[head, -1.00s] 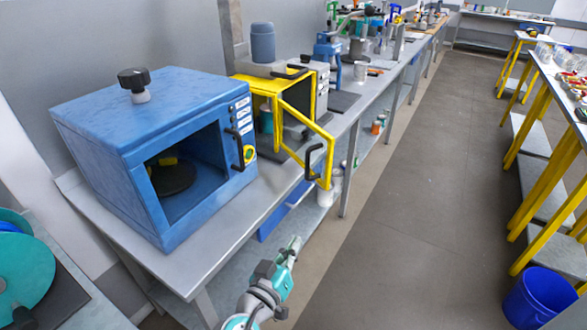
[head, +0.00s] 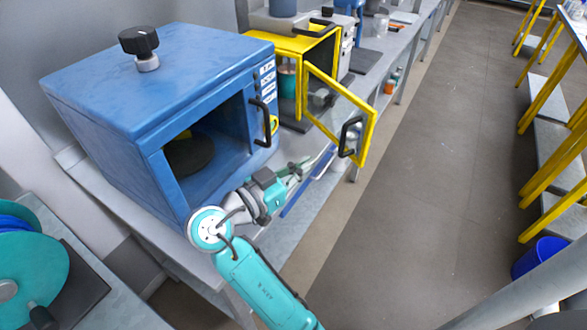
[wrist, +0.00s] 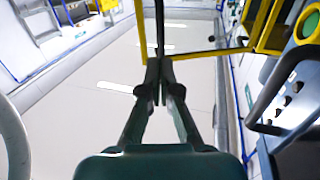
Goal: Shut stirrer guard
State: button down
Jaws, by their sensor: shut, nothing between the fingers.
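The stirrer guard (head: 338,104) is a yellow-framed clear door, standing open and swung out from its yellow housing (head: 300,42) past the bench's front edge. A black handle (head: 349,136) sits near its free edge. A teal container shows inside the housing. My gripper (head: 324,160) is at the bench's front edge, low and just left of the guard's handle. In the wrist view my gripper (wrist: 158,64) has its fingers together and empty, with the yellow guard frame (wrist: 205,52) just beyond the tips. I cannot tell whether they touch.
A blue oven-like box (head: 150,90) with an open front and black handle (head: 262,122) stands left of the guard, close to my arm. A teal reel (head: 35,260) is at lower left. A blue bin (head: 540,256) stands at right. The aisle floor (head: 430,150) is clear.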

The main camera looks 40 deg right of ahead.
aim_at(342, 142)
jog(key=d, duration=0.9)
jog(key=shift+w, duration=0.25)
jog(key=shift+d, duration=0.2)
